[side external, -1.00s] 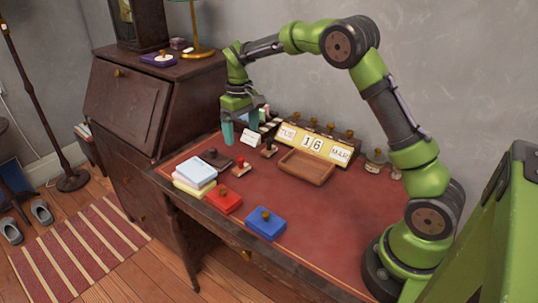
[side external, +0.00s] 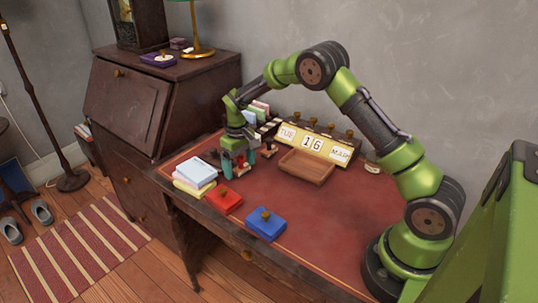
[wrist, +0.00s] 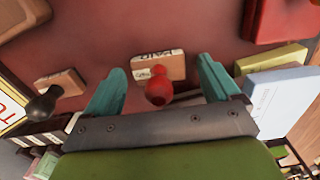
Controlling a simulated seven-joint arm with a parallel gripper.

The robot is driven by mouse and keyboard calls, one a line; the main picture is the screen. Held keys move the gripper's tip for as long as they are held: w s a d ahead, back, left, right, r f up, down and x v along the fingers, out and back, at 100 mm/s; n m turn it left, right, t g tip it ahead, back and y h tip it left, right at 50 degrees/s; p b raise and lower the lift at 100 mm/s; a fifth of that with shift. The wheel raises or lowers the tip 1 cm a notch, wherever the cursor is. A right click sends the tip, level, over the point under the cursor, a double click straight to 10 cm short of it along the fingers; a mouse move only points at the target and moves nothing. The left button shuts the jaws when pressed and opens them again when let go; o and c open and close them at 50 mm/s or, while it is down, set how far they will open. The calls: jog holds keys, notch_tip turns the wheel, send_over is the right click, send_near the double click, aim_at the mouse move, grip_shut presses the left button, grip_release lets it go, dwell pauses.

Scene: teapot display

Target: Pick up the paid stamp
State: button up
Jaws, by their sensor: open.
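The paid stamp is a small wooden block (wrist: 168,64) with a red knob handle (wrist: 158,88) and a lettered label on its side, seen in the wrist view. My gripper (wrist: 160,85) is open, with one teal finger on each side of the red handle. In the side external view my gripper (side external: 234,165) is low over the desk, around the stamp, whose red handle (side external: 239,160) shows between the fingers. I cannot tell whether the fingers touch it.
A second stamp with a black handle (wrist: 45,103) stands to the left in the wrist view. Pale stacked books (side external: 195,173), a red box (side external: 223,200) and a blue box (side external: 265,224) lie nearby. A wooden tray (side external: 307,168) and a calendar (side external: 312,142) stand to the right.

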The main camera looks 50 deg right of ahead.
jog(key=c, duration=1.2)
jog(key=shift+o, duration=0.2)
jog(key=shift+r, duration=0.15)
